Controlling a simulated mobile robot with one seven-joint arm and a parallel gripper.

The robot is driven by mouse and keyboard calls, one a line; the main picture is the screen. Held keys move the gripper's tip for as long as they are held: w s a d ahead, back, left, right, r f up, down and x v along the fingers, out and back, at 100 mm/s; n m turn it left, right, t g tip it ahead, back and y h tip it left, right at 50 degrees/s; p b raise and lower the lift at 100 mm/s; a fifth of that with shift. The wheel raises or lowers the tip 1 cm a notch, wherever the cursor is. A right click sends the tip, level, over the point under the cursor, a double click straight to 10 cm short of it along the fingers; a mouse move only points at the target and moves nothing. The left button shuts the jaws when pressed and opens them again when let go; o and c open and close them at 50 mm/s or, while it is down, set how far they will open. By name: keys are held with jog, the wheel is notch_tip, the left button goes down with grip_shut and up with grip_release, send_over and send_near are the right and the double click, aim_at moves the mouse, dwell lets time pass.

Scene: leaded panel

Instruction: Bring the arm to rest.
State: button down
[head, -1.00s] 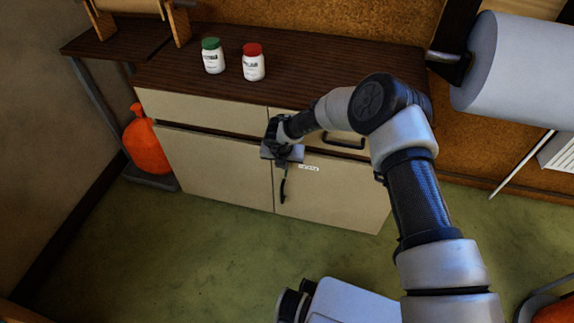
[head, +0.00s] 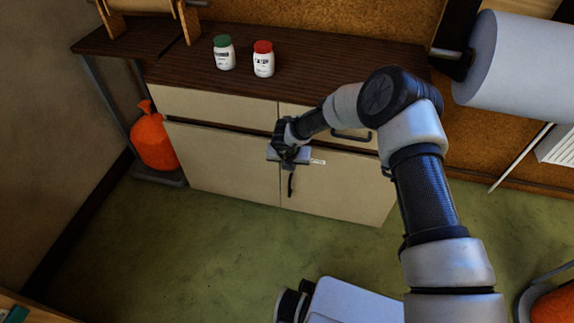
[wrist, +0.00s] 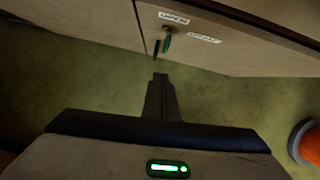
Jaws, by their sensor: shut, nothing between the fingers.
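My gripper (head: 288,165) is in front of the cream cabinet (head: 225,165), near the seam between its two lower doors. In the wrist view my gripper (wrist: 160,82) has its fingers together with nothing between them. It points down over the green floor, apart from the cabinet front. A dark door handle (head: 290,186) hangs just below the gripper in the head view. My arm reaches from the lower right and is bent at the elbow.
A green-lidded jar (head: 224,53) and a red-lidded jar (head: 263,60) stand on the dark cabinet top. An orange sack (head: 153,138) sits left of the cabinet. A large pale roll (head: 515,65) is at the upper right.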

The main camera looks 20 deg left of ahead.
jog(key=p+v, duration=0.1)
jog(key=v, duration=0.7)
jog(key=shift+w+r+p, duration=0.2)
jog(key=shift+r+p, duration=0.05)
jog(key=shift+p, duration=0.05)
